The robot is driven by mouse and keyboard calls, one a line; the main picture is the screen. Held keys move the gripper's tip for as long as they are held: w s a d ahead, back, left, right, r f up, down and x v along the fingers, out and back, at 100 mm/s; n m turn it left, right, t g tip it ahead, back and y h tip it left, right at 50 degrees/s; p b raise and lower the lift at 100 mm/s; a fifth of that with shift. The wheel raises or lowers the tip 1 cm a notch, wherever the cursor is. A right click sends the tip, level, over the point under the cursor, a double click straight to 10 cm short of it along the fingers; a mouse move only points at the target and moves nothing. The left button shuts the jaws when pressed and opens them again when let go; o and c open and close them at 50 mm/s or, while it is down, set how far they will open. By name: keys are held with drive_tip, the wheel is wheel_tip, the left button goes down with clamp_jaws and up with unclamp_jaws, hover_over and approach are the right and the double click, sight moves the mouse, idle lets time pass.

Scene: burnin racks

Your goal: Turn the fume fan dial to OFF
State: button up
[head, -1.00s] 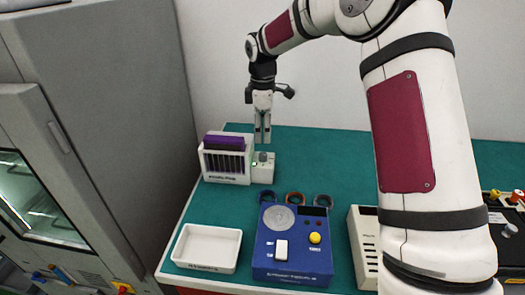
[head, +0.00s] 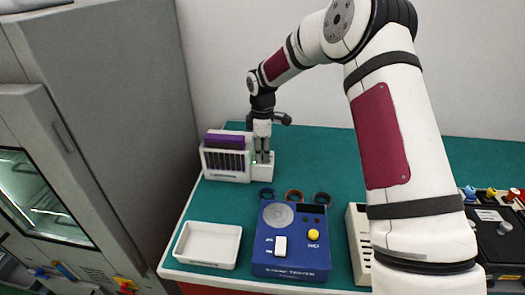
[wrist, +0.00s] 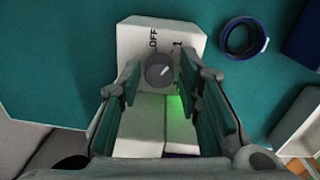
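The fume fan dial (wrist: 160,70) is a round grey knob on a white box, clear in the wrist view. Its pale pointer mark leans to the upper right, toward the "1" label (wrist: 178,44). The "OFF" label (wrist: 154,40) is just above the knob. My gripper (wrist: 159,77) is open, with one finger on each side of the dial and gaps visible between. In the head view my gripper (head: 262,158) is low over the white box (head: 263,172), and its fingers mostly hide the dial.
A white rack (head: 226,178) with purple boards stands directly left of the box. A green light (wrist: 175,104) glows below the dial. Rings, including a blue one (wrist: 242,38), lie nearby. A white tray (head: 207,262) and a blue device (head: 292,270) are nearer the front.

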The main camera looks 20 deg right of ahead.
clamp_jaws()
drive_tip(key=n+b, duration=0.1)
drive_tip(key=n, duration=0.3)
drive_tip(key=shift+n+b, duration=0.3)
drive_tip(key=shift+n, duration=0.1)
drive_tip(key=n, duration=0.5)
drive_tip(key=shift+b, duration=0.3)
drive_tip(key=o, duration=0.6)
unclamp_jaws()
drive_tip(key=shift+c, duration=0.2)
